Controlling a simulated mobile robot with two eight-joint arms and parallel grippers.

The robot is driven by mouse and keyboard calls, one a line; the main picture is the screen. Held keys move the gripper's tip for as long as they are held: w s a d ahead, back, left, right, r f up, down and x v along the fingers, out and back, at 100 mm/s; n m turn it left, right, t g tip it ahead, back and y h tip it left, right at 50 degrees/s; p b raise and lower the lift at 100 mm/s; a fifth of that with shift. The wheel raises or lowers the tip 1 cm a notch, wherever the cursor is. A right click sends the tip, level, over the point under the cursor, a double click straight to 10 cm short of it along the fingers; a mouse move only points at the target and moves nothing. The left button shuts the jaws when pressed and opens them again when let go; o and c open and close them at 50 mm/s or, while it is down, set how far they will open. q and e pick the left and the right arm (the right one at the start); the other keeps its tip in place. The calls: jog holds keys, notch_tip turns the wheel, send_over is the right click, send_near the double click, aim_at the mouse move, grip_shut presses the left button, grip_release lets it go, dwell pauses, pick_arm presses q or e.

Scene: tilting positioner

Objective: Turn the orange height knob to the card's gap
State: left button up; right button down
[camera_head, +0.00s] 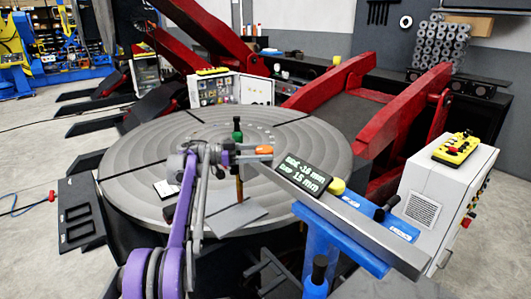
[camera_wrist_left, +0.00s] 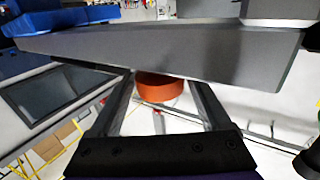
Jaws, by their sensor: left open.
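The orange height knob (camera_head: 264,150) shows at the left end of a grey bar (camera_head: 345,218) over the round table. In the left wrist view the orange knob (camera_wrist_left: 160,88) lies between the two fingertips, under the grey bar (camera_wrist_left: 170,55). My left gripper (camera_head: 250,154) reaches it from the left. Its fingers are apart, with a gap visible beside the knob in the left wrist view (camera_wrist_left: 163,92). A dark display (camera_head: 304,174) on the bar shows two lines in mm; the lower seems to read 15. A small white card (camera_head: 165,188) lies on the table. My right gripper is not in view.
The round grey turntable (camera_head: 130,150) fills the middle. A green-topped post (camera_head: 237,132) stands close behind my left gripper. A yellow knob (camera_head: 337,186) is beside the display. A white control box (camera_head: 440,200) and blue bracket (camera_head: 335,240) stand at right. Red arms (camera_head: 405,115) rise behind.

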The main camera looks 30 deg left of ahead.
pick_arm(q)
jog(key=v, duration=0.9)
jog(key=shift+s+a+b, duration=0.25)
jog(key=shift+a+b, duration=0.05)
